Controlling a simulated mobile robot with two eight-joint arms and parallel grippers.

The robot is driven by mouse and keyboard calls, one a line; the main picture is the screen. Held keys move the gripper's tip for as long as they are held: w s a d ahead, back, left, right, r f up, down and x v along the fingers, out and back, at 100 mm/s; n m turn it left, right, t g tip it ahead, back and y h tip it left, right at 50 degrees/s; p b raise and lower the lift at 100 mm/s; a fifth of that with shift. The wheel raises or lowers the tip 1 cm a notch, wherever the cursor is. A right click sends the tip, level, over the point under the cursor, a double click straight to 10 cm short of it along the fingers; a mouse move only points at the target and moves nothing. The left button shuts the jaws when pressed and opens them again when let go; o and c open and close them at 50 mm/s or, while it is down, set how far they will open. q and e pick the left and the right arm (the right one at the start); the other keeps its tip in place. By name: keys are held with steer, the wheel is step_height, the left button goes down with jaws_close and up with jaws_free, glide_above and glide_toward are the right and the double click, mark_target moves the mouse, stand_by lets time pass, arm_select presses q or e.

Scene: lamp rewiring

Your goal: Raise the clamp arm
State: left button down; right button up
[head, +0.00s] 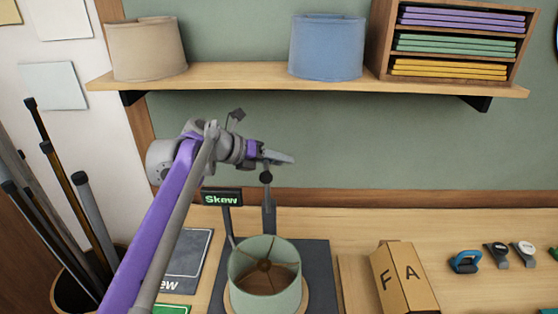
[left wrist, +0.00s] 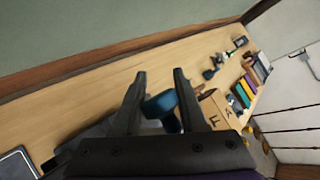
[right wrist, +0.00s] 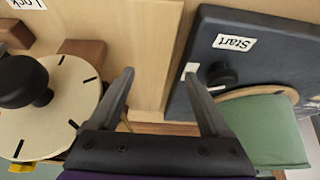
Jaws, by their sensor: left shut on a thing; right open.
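In the head view the clamp arm (head: 269,213) is a dark upright bar behind the green lampshade (head: 290,285), with a dark round knob (head: 266,178) at its top. My left gripper (head: 282,159) is at the knob. In the left wrist view, its fingers (left wrist: 160,76) stand either side of a teal rounded piece (left wrist: 160,104), which seems to be the clamp arm's handle. My right gripper (right wrist: 158,78) is open and empty in the right wrist view, beside the dark base plate (right wrist: 205,62) labelled Start.
A sign reading Skew (head: 221,199) stands left of the clamp arm. A cardboard box (head: 403,279) and small tools (head: 466,262) are to the right. A shelf (head: 235,75) with two shades is above. A round dial (right wrist: 60,125) is left of my right gripper.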

arm_select(q)
steer(key=c, duration=0.8)
jaws_free()
steer(key=shift+a+f, duration=0.15)
steer(key=shift+f, duration=0.35)
steer(key=shift+c, duration=0.2)
steer(key=o, duration=0.4)
steer(key=shift+w+a, duration=0.15)
steer(key=shift+a, duration=0.05)
steer(key=shift+d, duration=0.1)
steer(key=shift+r, duration=0.1)
steer(key=shift+r, duration=0.1)
steer(key=v, duration=1)
steer(key=shift+r, duration=0.25)
steer(key=shift+a, duration=0.25)
